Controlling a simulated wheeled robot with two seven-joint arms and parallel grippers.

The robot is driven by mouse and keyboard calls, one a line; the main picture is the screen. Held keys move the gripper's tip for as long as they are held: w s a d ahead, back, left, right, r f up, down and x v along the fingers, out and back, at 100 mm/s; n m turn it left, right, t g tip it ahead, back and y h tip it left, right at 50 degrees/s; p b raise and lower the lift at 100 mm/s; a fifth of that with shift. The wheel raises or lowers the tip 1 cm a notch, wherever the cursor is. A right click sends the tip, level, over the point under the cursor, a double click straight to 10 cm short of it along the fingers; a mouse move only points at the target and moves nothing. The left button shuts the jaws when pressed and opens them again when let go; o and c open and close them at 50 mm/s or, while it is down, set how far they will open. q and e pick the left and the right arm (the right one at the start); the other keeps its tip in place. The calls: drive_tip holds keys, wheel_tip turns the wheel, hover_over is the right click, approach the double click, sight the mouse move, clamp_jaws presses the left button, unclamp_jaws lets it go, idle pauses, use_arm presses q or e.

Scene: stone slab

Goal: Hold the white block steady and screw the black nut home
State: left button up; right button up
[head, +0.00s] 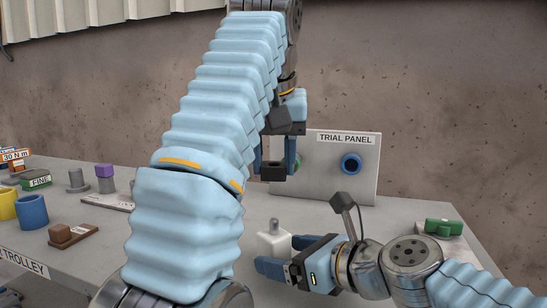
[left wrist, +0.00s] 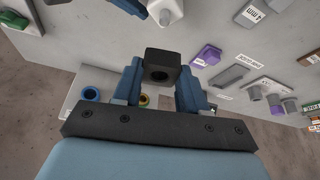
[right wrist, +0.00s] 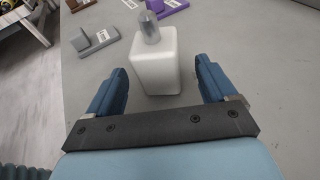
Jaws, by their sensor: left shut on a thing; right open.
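The white block (head: 273,244) stands on the slab with a grey metal stud on its top. In the right wrist view the block (right wrist: 156,62) stands upright between the open fingers of my right gripper (right wrist: 156,92), with a gap on each side. In the head view my right gripper (head: 279,254) is low beside the block. My left gripper (head: 276,164) is shut on the black nut (head: 273,172) and holds it in the air above and behind the block. In the left wrist view the nut (left wrist: 162,66) sits between the fingertips, its round hole showing.
A trial panel (head: 340,185) with a blue ring stands behind. Blue and yellow cylinders (head: 32,212), a purple-topped piece (head: 105,172) and a brown piece (head: 70,234) sit at left. A green piece (head: 443,227) lies at right.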

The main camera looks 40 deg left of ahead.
sight(273, 176)
drive_tip(key=shift+x, duration=1.15)
drive_tip(key=shift+c, duration=0.5)
clamp_jaws()
use_arm(q)
drive_tip(key=shift+f, duration=0.25)
idle(0.4)
drive_tip(key=shift+f, duration=2.4)
drive_tip(key=shift+f, duration=0.45)
drive_tip(key=shift+f, duration=0.35)
drive_tip(key=shift+f, duration=0.5)
